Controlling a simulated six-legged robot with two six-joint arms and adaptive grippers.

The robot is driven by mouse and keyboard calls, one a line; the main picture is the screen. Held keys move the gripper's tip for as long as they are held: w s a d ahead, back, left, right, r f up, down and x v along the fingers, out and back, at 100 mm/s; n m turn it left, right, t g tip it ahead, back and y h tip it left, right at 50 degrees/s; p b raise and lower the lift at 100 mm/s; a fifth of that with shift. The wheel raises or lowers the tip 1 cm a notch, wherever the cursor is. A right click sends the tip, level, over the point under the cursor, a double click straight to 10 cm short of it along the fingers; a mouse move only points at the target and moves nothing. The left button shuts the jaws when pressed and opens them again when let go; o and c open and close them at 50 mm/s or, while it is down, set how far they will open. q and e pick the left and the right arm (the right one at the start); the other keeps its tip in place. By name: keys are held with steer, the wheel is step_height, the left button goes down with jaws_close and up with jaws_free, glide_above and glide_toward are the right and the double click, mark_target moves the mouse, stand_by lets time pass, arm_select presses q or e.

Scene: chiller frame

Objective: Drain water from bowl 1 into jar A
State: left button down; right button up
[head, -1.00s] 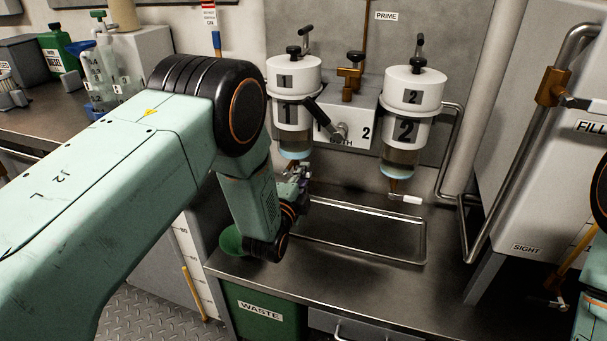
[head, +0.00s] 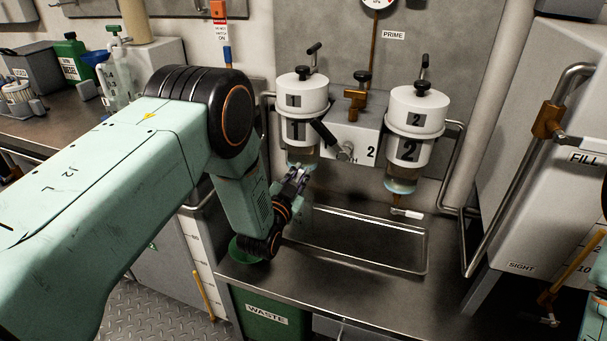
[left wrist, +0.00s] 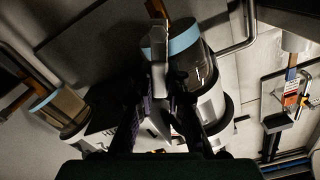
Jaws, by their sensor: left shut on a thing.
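Bowl 1 (head: 302,155) is the clear bowl with a pale blue bottom ring under the white filter marked 1. In the left wrist view, bowl 1 (left wrist: 200,68) appears upside down with its blue ring and a brass drain. My left gripper (head: 291,184) is just below bowl 1. In the wrist view its dark fingers (left wrist: 158,105) are shut on the pale drain lever (left wrist: 159,72). A translucent jug (head: 116,82) with faint letters stands on the back-left counter; I cannot tell whether it is jar A. My right gripper is out of view.
Bowl 2 (head: 403,172) hangs to the right with its own white drain lever (head: 408,213). A shallow metal tray (head: 425,262) lies below. A pipe rail (head: 480,240) stands right.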

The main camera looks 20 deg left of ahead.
arm_select(q)
steer(key=a+n, duration=0.1)
steer(key=n, duration=0.2)
steer(key=shift+a+r+n+p, duration=0.2)
steer(key=shift+a+n+p, duration=0.15)
steer(key=shift+n, duration=0.05)
steer(key=shift+a+n, duration=0.3)
steer(key=shift+n, duration=0.5)
steer(key=shift+a, duration=0.15)
steer(key=c, duration=1.3)
jaws_free()
steer(key=shift+a, duration=0.1)
steer(key=shift+c, duration=0.2)
steer(key=shift+d, duration=0.2)
steer(key=s, duration=1.2)
steer(key=shift+a, duration=0.2)
